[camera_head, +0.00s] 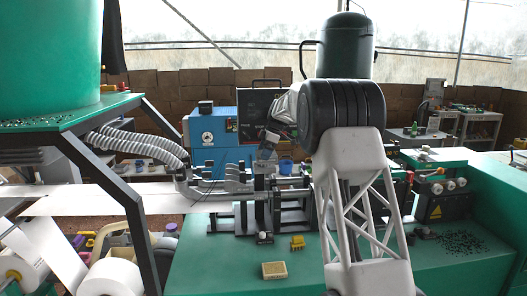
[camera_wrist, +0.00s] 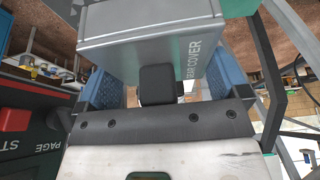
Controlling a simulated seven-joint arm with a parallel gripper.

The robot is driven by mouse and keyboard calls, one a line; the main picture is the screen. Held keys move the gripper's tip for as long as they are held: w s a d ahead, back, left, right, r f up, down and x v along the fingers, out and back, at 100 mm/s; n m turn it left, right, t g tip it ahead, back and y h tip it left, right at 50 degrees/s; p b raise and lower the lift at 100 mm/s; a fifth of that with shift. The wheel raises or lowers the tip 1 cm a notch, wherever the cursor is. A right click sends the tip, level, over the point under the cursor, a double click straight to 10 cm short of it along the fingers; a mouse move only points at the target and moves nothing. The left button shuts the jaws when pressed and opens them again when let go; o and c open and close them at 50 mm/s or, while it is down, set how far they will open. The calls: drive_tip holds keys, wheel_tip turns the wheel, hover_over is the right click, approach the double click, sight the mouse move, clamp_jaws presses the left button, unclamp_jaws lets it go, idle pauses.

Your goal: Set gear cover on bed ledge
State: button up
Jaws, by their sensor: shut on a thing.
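The gear cover (camera_wrist: 150,50) is a grey box with "GEAR COVER" printed along its side, seen close up in the wrist view. My gripper (camera_wrist: 158,83) is shut on it, with a blue finger on each side. In the head view my gripper (camera_head: 266,150) hangs above the machine's middle rods, and the cover is too small and hidden there to make out clearly. The green machine bed (camera_head: 340,262) lies below and in front. My arm blocks part of the bed, and I cannot pick out its ledge with certainty.
A blue box (camera_head: 212,140) and a dark panel (camera_head: 258,112) stand behind. Grey hoses (camera_head: 140,143) run at the left. Black bits (camera_head: 460,242) lie scattered on the right side.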

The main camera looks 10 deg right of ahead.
drive_tip(key=s, duration=1)
drive_tip(key=shift+s+d+r, duration=0.15)
drive_tip(key=shift+d+r, duration=0.15)
drive_tip(key=shift+r, duration=0.15)
idle(0.6)
drive_tip(key=s+d+f, duration=0.3)
drive_tip(key=s+f, duration=0.6)
drive_tip(key=s, duration=0.3)
drive_tip(key=s+d+f, duration=0.4)
drive_tip(key=s+f, duration=0.6)
drive_tip(key=s, duration=0.2)
drive_tip(key=s+d+f, duration=0.4)
drive_tip(key=s+f, duration=0.6)
drive_tip(key=s, duration=0.2)
drive_tip(key=shift+s, duration=0.3)
drive_tip(key=shift+w+f, duration=0.15)
drive_tip(key=shift+w+d+f, duration=0.25)
drive_tip(key=shift+w+d, duration=0.05)
drive_tip(key=shift+w, duration=2.3)
drive_tip(key=shift+w+d+f, duration=0.2)
drive_tip(key=shift+w+d, duration=0.05)
drive_tip(key=shift+w, duration=2.4)
drive_tip(key=shift+w+d+f, duration=0.25)
drive_tip(key=shift+w+d, duration=0.05)
drive_tip(key=shift+w, duration=2.3)
drive_tip(key=shift+f, duration=1.8)
